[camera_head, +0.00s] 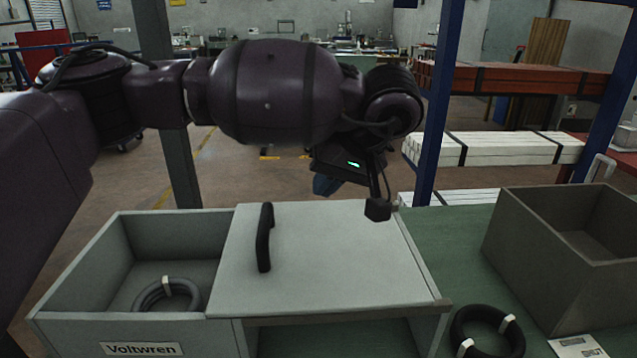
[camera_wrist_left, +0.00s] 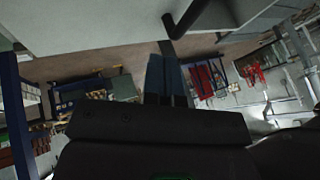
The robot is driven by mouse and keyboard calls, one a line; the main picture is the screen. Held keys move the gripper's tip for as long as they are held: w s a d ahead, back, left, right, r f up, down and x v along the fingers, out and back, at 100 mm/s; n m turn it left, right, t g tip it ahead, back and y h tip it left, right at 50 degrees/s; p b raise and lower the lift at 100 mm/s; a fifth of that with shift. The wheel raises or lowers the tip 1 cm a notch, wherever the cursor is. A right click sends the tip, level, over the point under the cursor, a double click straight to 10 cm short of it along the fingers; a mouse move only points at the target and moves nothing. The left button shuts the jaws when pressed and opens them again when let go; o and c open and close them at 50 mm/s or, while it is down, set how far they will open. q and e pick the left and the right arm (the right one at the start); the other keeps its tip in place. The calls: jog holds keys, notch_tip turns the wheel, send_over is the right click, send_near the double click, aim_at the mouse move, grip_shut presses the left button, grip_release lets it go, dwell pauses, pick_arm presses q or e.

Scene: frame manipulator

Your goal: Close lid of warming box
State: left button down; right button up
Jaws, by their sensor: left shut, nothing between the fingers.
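The grey warming box, labelled Voltwren, has an open left compartment (camera_head: 75,268) with a coiled grey cable (camera_head: 167,294) inside. Its flat pale lid (camera_head: 330,255) lies level to the right of that opening. A black upright handle (camera_head: 264,238) stands near the lid's left edge. The lid and the dark handle (camera_wrist_left: 188,17) also show at the top of the left wrist view. My left gripper (camera_head: 326,186) is behind the lid's far edge, right of the handle and apart from it. Its fingers (camera_wrist_left: 167,62) are shut and empty. My right gripper is out of view.
A black cable coil (camera_head: 487,331) lies on the green bench (camera_head: 457,232) right of the box. An open grey bin (camera_head: 530,262) stands further right, beside a printed card (camera_head: 577,346). A blue-posted rack (camera_head: 440,95) with bundled bars stands behind.

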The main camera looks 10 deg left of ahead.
pick_arm(q)
send_near(282, 247)
jog(key=w, duration=0.1)
jog(key=w+a, duration=0.1)
jog(key=w, duration=0.1)
jog(key=shift+w+b, duration=0.15)
jog(key=shift+b, duration=0.2)
jog(key=a, duration=0.1)
jog(key=s+a, duration=0.1)
jog(key=a, duration=0.1)
jog(key=shift+f, duration=0.2)
jog(key=shift+a+f, duration=0.15)
jog(key=shift+a, duration=0.25)
jog(key=shift+s+a, duration=0.1)
jog(key=shift+a, duration=0.05)
